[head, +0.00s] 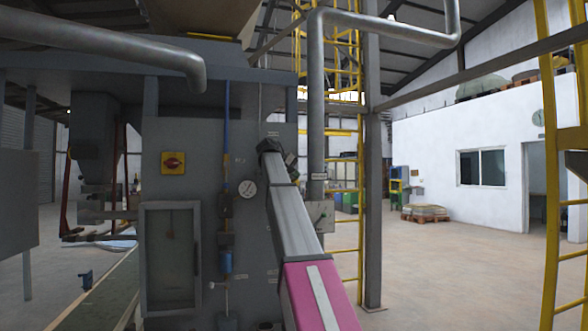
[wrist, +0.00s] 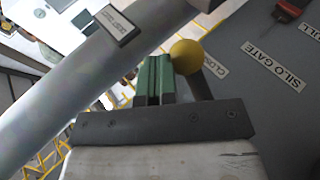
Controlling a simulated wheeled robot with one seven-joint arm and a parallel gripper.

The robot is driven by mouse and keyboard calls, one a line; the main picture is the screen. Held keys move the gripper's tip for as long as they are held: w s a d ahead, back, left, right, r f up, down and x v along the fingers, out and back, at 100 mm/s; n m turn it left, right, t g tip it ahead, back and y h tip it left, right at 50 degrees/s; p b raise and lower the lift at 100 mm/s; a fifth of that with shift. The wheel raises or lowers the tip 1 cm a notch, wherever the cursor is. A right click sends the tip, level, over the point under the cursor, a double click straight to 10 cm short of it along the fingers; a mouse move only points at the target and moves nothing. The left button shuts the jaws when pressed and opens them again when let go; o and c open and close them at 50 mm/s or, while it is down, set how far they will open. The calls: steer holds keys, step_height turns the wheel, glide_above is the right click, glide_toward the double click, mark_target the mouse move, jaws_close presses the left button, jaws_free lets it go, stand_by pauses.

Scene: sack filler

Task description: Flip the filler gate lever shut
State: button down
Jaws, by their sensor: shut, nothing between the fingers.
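In the wrist view, a round yellow knob (wrist: 187,57) tops a dark lever arm (wrist: 201,84) in front of a grey panel. My gripper (wrist: 155,62) has green fingers pressed together with nothing between them. The knob is right beside the right finger; I cannot tell whether they touch. The lever's lower end is hidden behind my gripper body. Panel labels read "SILO GATE" (wrist: 275,64) and, partly covered, "CLO..." (wrist: 201,58). In the head view my arm reaches up to the grey cabinet, and its links hide the fingers; I cannot make out the knob there.
A thick grey pipe (wrist: 90,90) with a label plate runs diagonally left of my fingers. A post (head: 372,200) and yellow ladder stand right; open floor (head: 440,265) lies beyond.

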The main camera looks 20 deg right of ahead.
steer(key=shift+a+f, duration=0.1)
steer(key=shift+f, duration=0.85)
steer(key=shift+s+f, duration=0.1)
steer(key=shift+f, duration=0.05)
steer(key=shift+r, duration=0.2)
steer(key=s+r, duration=0.4)
steer(key=r, duration=0.9)
steer(key=shift+a+r, duration=0.2)
steer(key=shift+a, duration=0.1)
